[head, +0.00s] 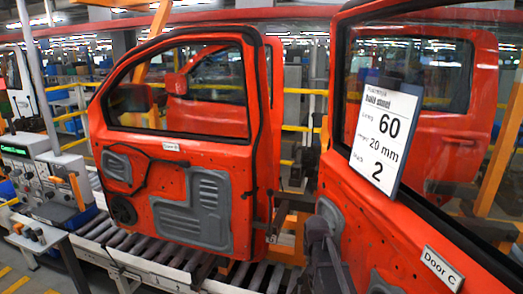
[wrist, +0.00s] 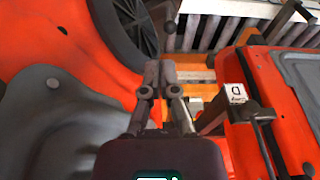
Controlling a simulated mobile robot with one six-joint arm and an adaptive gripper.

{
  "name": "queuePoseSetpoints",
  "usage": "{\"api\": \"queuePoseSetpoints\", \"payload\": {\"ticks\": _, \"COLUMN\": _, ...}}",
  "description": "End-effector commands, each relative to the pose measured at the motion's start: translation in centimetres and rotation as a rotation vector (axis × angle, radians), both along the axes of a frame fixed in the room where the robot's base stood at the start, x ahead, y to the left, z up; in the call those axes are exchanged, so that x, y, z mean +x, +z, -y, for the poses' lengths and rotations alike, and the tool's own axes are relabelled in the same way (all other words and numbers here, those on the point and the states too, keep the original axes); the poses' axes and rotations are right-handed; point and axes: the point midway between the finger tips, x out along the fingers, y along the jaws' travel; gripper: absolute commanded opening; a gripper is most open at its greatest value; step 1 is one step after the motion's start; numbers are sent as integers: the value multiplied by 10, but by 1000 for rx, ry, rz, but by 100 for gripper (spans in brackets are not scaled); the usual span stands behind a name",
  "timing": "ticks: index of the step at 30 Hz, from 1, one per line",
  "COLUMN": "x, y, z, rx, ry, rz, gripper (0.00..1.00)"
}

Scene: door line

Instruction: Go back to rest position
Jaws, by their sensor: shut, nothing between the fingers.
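My gripper (wrist: 160,70) shows in the wrist view with its two fingers close together, shut and empty. It points into the space between an orange-red door panel (wrist: 85,70) on the left and another orange-red panel (wrist: 268,75) on the right. I cannot tell whether the fingers touch anything behind them. In the head view, a dark grey part of what looks like my arm (head: 322,262) stands at the bottom, just left of the near door marked Door C (head: 360,225). The fingertips cannot be made out there.
Another red door (head: 215,165) hangs over a roller conveyor (head: 150,262) at centre left. A printed sheet (head: 380,135) is on Door C's window. A control panel (head: 50,180) stands at left.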

Motion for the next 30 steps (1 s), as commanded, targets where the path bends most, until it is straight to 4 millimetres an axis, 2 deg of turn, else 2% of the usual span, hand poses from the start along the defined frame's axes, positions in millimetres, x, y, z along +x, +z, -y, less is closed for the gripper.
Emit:
{"api": "queuePoseSetpoints", "payload": {"ticks": 1, "x": -16, "y": -20, "z": -1, "rx": -1, "ry": 11, "rz": -11, "gripper": 0}}
{"api": "queuePoseSetpoints", "payload": {"ticks": 18, "x": -137, "y": -125, "z": -7, "rx": -11, "ry": 150, "rz": -133, "gripper": 0}}
{"api": "queuePoseSetpoints", "payload": {"ticks": 24, "x": -173, "y": -154, "z": -10, "rx": -10, "ry": 194, "rz": -170, "gripper": 0}}
{"api": "queuePoseSetpoints", "payload": {"ticks": 30, "x": -190, "y": -165, "z": -11, "rx": -10, "ry": 217, "rz": -188, "gripper": 0}}
